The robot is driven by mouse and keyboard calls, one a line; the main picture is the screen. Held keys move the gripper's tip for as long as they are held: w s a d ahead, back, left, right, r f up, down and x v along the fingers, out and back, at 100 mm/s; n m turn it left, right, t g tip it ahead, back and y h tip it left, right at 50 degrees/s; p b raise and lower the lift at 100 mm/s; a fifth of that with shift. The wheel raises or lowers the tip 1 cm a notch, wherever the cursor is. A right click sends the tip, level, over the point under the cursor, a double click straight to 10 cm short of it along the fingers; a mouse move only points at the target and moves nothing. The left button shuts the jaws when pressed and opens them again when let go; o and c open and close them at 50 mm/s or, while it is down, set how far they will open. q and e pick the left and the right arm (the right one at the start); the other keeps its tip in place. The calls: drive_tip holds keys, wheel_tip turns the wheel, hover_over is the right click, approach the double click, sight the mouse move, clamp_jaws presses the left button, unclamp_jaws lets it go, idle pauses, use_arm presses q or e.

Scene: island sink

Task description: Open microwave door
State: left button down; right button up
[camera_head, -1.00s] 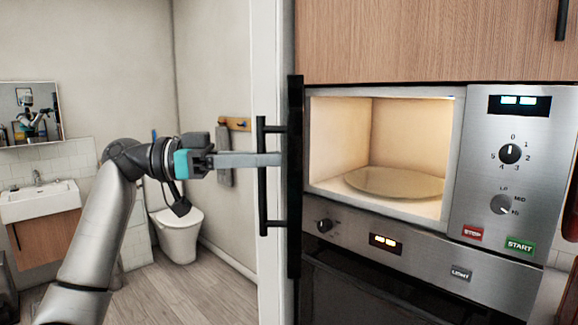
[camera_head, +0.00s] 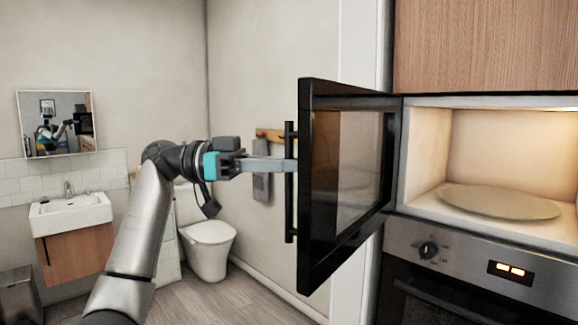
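The microwave door (camera_head: 345,180) has a black frame and a dark glass pane. It stands wide open, swung out to the left of the lit microwave cavity (camera_head: 500,150). A round glass plate (camera_head: 498,202) lies inside the cavity. The door's black vertical handle (camera_head: 290,215) is on its far left side. My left gripper (camera_head: 290,165) reaches in from the left with its fingers at the handle's upper part. The fingers look closed around the handle bar, though the tips are partly hidden by it. My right gripper is out of view.
Below the microwave is a built-in oven with a knob panel (camera_head: 470,262). A wooden cabinet (camera_head: 490,45) is above. A toilet (camera_head: 208,245), a sink (camera_head: 70,215) and a mirror (camera_head: 57,123) stand in the room behind my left arm. Floor is clear there.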

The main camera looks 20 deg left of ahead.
use_arm(q)
drive_tip(key=shift+w+a, duration=0.1)
drive_tip(key=shift+a, duration=0.1)
idle(0.3)
drive_tip(key=c, duration=0.8)
unclamp_jaws()
drive_tip(key=shift+c, duration=0.2)
drive_tip(key=shift+a, duration=0.15)
drive_tip(key=v, duration=1.5)
